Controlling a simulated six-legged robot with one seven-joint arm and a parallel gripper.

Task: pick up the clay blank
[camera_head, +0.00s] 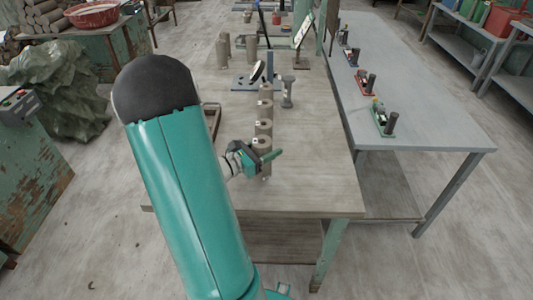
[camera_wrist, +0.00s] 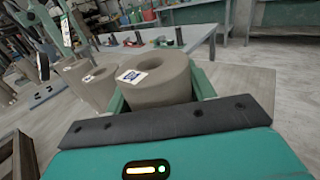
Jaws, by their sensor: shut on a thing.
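The clay blank (camera_head: 262,144) is a grey-brown cylinder with a hole in its top, at the near end of a row on the wooden table. In the wrist view the blank (camera_wrist: 172,88) stands between my two green fingers and carries a small blue-and-white label on its top. My gripper (camera_head: 264,156) reaches it from the left, shut on its sides. The blank's lower part is hidden by my gripper, so I cannot tell whether it touches the table.
Several similar cylinders (camera_head: 264,108) stand in a line right behind it. A grey dumbbell-shaped object (camera_head: 288,92) stands beyond them to the right. The wooden tabletop (camera_head: 315,165) is clear to the right and in front. A grey table (camera_head: 430,132) stands further right.

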